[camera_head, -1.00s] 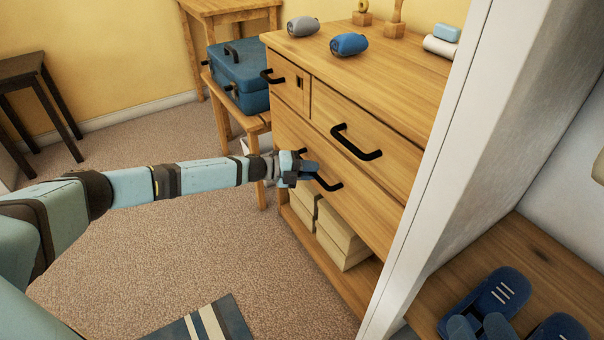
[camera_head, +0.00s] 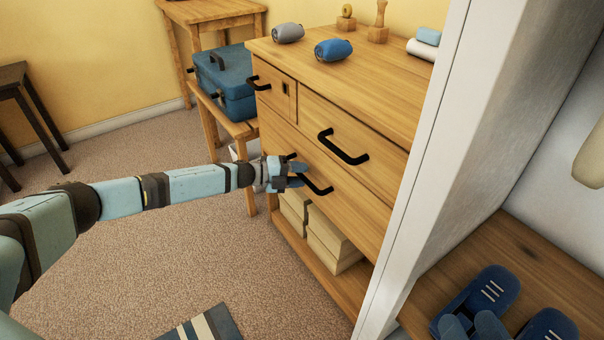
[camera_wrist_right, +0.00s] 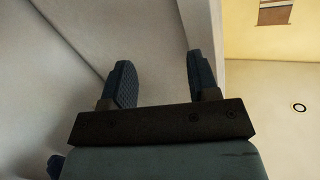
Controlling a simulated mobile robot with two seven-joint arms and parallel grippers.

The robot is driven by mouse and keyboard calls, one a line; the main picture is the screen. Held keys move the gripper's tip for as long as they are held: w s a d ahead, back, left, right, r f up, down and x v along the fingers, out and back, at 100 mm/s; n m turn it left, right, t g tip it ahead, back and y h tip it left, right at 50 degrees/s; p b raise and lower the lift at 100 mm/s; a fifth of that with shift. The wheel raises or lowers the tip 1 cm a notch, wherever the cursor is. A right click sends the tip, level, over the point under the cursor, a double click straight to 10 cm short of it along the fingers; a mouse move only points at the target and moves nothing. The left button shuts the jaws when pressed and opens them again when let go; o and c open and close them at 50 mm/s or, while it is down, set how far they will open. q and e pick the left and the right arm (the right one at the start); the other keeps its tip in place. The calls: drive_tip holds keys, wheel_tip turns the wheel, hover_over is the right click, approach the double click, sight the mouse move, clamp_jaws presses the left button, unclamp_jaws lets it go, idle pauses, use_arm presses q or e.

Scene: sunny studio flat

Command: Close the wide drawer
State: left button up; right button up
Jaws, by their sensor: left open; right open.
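The wide drawer (camera_head: 345,205) is the full-width wooden front below the two upper drawers of the dresser, in the head view. It looks close to flush with the dresser body; any small gap is hard to judge. Its black bar handle (camera_head: 318,188) is partly hidden by my left gripper. My left gripper (camera_head: 298,174) is open, with its blue fingers at the handle, close to the drawer front; contact cannot be told.
A white upright panel (camera_head: 425,170) stands right of the dresser, beside a wooden shelf with blue shoes (camera_head: 478,300). A blue case (camera_head: 225,80) sits on a low wooden stand at left. Boxes (camera_head: 330,240) fill the open shelf below.

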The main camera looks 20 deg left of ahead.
use_arm(q)
drive_tip(key=p+v, duration=0.3)
drive_tip(key=v, duration=0.9)
drive_tip(key=shift+s+a+r, duration=0.15)
drive_tip(key=shift+s+a, duration=0.05)
drive_tip(key=shift+a, duration=0.1)
use_arm(e)
wheel_tip(320, 180, up, 5)
drive_tip(key=shift+s+d+r+m+t, duration=0.1)
drive_tip(key=shift+m+t, duration=0.3)
drive_tip(key=shift+t, duration=0.7)
use_arm(q)
drive_tip(key=shift+a, duration=0.1)
